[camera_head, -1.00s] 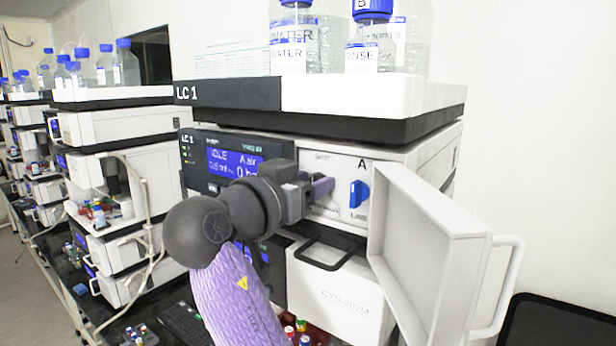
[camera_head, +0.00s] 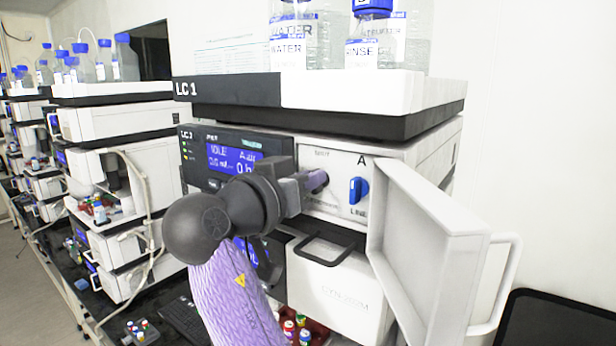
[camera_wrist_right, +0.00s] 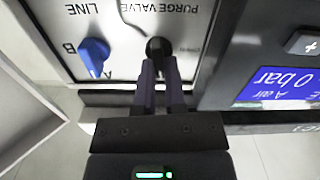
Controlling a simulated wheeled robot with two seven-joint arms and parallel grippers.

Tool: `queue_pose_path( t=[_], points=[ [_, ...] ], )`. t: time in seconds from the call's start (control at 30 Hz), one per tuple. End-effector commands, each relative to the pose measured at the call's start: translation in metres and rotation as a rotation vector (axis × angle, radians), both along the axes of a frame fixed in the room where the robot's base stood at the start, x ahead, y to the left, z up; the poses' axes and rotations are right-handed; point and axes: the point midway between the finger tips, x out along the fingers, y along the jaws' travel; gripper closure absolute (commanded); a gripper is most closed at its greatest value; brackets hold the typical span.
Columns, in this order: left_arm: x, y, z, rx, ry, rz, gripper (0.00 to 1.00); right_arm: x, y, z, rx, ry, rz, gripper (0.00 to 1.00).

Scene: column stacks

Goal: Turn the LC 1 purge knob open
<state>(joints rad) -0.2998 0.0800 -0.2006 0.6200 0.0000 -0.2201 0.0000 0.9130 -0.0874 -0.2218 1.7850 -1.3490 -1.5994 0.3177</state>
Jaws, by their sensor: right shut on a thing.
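The LC 1 stack (camera_head: 230,94) stands in the middle of the head view, with its pump door (camera_head: 432,262) swung open to the right. The purge knob (camera_wrist_right: 156,47) is black and sits beside the "PURGE VALVE" lettering in the right wrist view. My right gripper (camera_head: 318,181) is at the pump front, and its fingers (camera_wrist_right: 160,70) are shut on the purge knob. In the head view the gripper mostly hides the knob. The blue line selector knob (camera_head: 357,190) is right of it, and it also shows in the right wrist view (camera_wrist_right: 94,55). My left gripper is not in view.
The pump display (camera_head: 236,158) is lit blue left of the knob. A module with a dark handle (camera_head: 325,248) is below. Bottles (camera_head: 375,40) stand on top. Coloured-cap vials (camera_head: 290,327) are low in front. More stacks (camera_head: 115,140) line the left.

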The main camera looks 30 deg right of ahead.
Motion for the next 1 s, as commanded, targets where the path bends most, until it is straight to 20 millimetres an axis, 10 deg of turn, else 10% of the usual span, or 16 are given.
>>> queue_pose_path(
  t=[1.0],
  points=[
    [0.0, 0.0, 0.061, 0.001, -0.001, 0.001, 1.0, 0.006, 0.003, 0.0, -0.361, 0.867, 0.003, 1.0]
  ],
)
